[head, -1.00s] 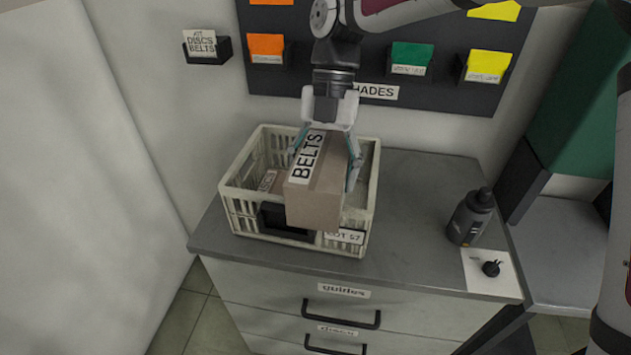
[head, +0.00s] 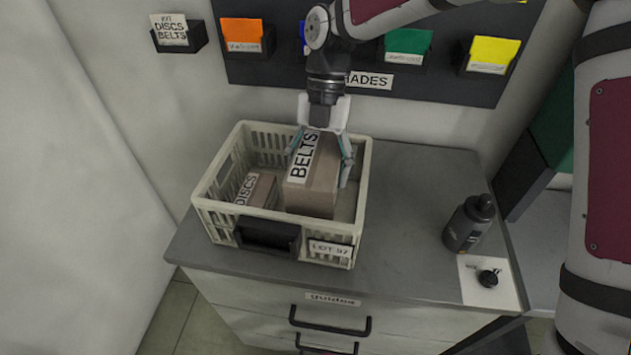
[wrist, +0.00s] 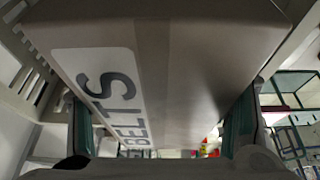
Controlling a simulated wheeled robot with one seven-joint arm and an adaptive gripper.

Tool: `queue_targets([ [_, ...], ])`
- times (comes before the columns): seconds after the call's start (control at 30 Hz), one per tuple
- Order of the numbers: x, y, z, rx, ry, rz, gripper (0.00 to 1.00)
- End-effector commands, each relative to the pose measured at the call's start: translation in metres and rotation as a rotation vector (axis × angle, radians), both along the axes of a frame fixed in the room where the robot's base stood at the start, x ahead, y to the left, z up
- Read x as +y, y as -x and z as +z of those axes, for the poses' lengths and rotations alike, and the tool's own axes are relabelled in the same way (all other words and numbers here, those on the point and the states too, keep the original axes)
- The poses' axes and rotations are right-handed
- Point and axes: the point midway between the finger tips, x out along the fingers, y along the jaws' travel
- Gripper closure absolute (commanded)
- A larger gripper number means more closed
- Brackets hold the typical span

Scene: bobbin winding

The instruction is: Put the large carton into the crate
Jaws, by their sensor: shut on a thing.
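The large carton (head: 318,183) is brown cardboard with a white BELTS label. My gripper (head: 322,155) is shut on it from above, one finger on each side. The carton is inside the right part of the cream crate (head: 213,216), its lower part below the rim; whether it touches the crate floor cannot be told. In the wrist view the carton (wrist: 190,70) fills the space between the fingers. A smaller carton labelled DISCS (head: 262,190) lies in the left part of the crate.
The crate stands on a grey cabinet top (head: 400,220) and bears a LOT 57 tag (head: 331,249). A dark bottle (head: 469,222) and a white card with a black knob (head: 488,279) are at the right. A pocket board (head: 370,60) hangs behind.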

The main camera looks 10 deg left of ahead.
Motion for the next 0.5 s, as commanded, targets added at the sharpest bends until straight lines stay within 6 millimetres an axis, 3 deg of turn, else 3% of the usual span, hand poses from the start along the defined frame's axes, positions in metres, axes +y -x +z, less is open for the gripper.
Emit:
queue_targets([
  [0.33, 0.0, 0.001, -0.035, 0.003, 0.001, 0.0, 0.73],
  [0.5, 0.0, 0.0, -0.04, 0.0, 0.0, 0.0, 0.73],
])
